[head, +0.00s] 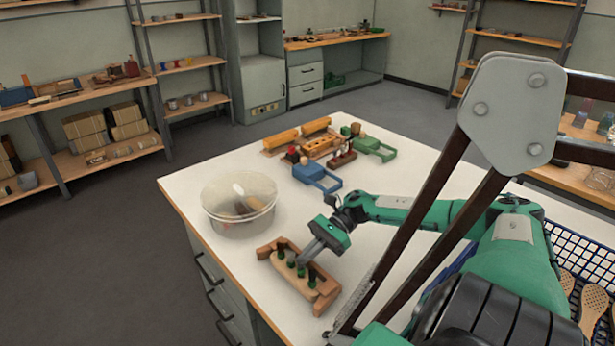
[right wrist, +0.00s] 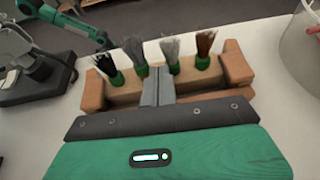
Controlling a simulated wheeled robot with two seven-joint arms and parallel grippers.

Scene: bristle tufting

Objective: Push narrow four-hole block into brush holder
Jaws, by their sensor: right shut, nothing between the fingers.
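The narrow four-hole block (right wrist: 200,82) is tan wood and carries dark, grey, light grey and brown tufts with green collars. It lies lengthwise between the reddish-brown end pieces of the brush holder (right wrist: 236,66). The holder also shows in the head view (head: 325,292), near the table's front left edge. My right gripper (head: 304,260) is shut and empty, its fingertips at the middle of the block. In the right wrist view its fingers (right wrist: 154,74) stand between the two middle tufts and hide part of the block. I cannot tell contact or how deep the block sits.
A clear bowl (head: 238,217) with small pieces stands behind the holder. A blue tool (head: 316,176), a green tool (head: 374,149) and wooden parts (head: 322,145) are at the table's far end. A blue basket (head: 577,245) holding wooden paddles is at right.

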